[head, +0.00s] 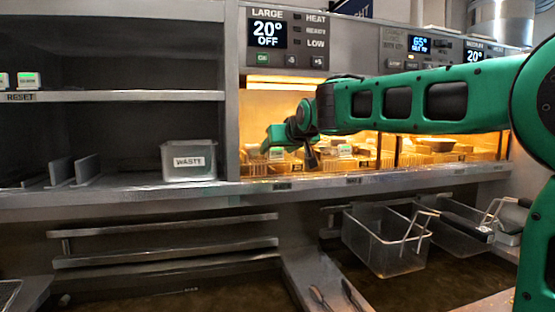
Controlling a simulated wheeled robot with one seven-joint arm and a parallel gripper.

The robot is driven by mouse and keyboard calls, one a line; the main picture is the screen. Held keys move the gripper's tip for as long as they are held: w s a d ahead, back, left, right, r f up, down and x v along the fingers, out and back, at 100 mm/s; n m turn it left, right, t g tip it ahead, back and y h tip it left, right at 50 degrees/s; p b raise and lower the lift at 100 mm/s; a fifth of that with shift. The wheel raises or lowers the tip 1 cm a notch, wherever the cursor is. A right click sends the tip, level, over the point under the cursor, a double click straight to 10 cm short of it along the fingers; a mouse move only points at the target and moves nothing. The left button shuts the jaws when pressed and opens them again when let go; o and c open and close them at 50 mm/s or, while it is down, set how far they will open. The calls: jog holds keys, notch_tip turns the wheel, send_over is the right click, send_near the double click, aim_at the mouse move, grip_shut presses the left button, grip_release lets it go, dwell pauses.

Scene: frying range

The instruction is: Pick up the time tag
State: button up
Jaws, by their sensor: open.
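Several small white time tags with green faces are in view. One time tag (344,151) stands in the lit holding cabinet, just right of my gripper. Two more, a time tag (28,80) and a time tag (4,80), stand on the shelf marked RESET at the far left. My gripper (311,158) is open at the cabinet's front, between the two cabinet tags in the picture. Its fingers are small and dark, and I see nothing held. I cannot tell its depth relative to the tags.
The lit cabinet (260,83) holds trays of food. A clear WASTE bin (189,161) stands on the left ledge. Tongs (320,299) lie at the bottom. The RESET shelf (130,96) is mostly bare.

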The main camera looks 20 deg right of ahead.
jog(key=shift+w+f, duration=0.15)
jog(key=shift+w, duration=0.25)
jog(key=c, duration=1.1)
jog(key=shift+c, duration=0.2)
